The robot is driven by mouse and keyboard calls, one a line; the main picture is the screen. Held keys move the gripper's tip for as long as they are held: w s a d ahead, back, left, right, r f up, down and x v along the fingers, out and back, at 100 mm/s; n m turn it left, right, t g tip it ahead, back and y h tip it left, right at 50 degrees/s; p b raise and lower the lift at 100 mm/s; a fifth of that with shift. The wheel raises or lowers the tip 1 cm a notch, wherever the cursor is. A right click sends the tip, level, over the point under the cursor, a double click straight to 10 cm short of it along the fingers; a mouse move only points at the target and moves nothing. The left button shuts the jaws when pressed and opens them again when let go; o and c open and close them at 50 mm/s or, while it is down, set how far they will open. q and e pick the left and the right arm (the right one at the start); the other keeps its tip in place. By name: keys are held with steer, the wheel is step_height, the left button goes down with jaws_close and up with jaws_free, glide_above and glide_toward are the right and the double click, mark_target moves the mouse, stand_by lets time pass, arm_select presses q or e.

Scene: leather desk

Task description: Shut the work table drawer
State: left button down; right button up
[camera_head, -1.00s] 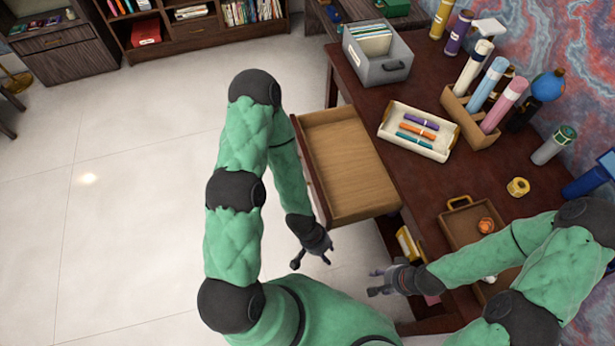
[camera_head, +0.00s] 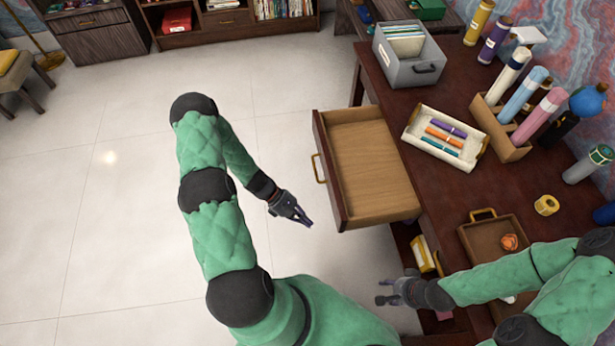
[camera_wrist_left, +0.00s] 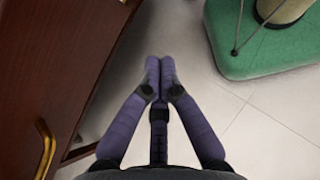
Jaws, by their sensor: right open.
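The work table (camera_head: 470,190) is dark reddish wood. Its empty drawer (camera_head: 372,160) stands pulled out to the left, with a pale wood inside. A brass handle (camera_head: 319,168) sits on its dark front (camera_head: 331,185). My left gripper (camera_head: 307,221) is beside the drawer front, to its left and near its lower corner, apart from it. Its fingers (camera_wrist_left: 160,72) are together and empty in the left wrist view, where the drawer front (camera_wrist_left: 55,70) and handle (camera_wrist_left: 45,148) show at left. My right gripper (camera_head: 382,291) is open and empty below the drawer, by the table's near part.
On the table are a grey file box (camera_head: 407,62), a cream tray (camera_head: 428,148) with markers, a tube holder (camera_head: 505,135), a tape roll (camera_head: 546,204) and a brown tray (camera_head: 480,233). The floor left of the drawer is clear.

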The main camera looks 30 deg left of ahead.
arm_select(q)
steer(key=w+a+r+n+t+b, duration=0.1)
steer(key=w+a+r+n+t, duration=0.15)
steer(key=a, duration=0.35)
steer(key=w+a+r+n+t, duration=0.1)
steer(key=a+n+t, duration=0.25)
steer(key=a, duration=0.25)
steer(key=w+a+r+n+t+b, duration=0.1)
steer(key=w+a+r+n+t, duration=0.1)
steer(key=a+t, duration=0.3)
steer(key=w+d+f+g+b, duration=0.1)
steer(key=w+d+f+b, duration=0.1)
steer(key=w+d, duration=0.6)
steer(key=shift+w+d+f+h, duration=0.2)
steer(key=shift+w+f+h, duration=0.1)
steer(key=shift+w+f, duration=0.1)
steer(key=shift+d, duration=0.1)
